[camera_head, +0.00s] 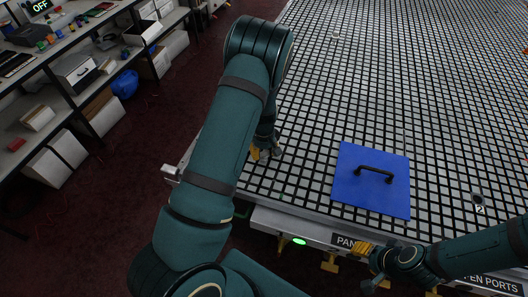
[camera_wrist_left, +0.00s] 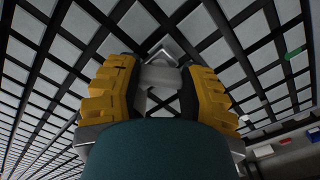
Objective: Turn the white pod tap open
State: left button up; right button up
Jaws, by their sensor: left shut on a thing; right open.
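My left gripper (camera_head: 262,151) reaches down to the grid table near its left front corner, partly hidden by my own arm. In the left wrist view its two yellow fingers (camera_wrist_left: 160,78) stand either side of a small pale grey-white piece, which seems to be the white pod tap (camera_wrist_left: 160,76), and they are shut on it. The pod's body and the tap's angle are mostly hidden by the fingers and wrist. My right gripper (camera_head: 364,250) is open at the table's front edge, beside the panel label.
A blue square plate (camera_head: 350,190) with a black handle (camera_head: 375,172) lies on the grid table (camera_head: 320,120), right of my left gripper. A small pod marked 2 (camera_head: 478,201) sits further right. Shelves (camera_head: 70,90) stand at left.

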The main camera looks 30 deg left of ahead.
aim_at(264, 152)
dwell(0.3)
pick_arm(q)
jog(key=o, duration=1.2)
notch_tip(264, 152, up, 12)
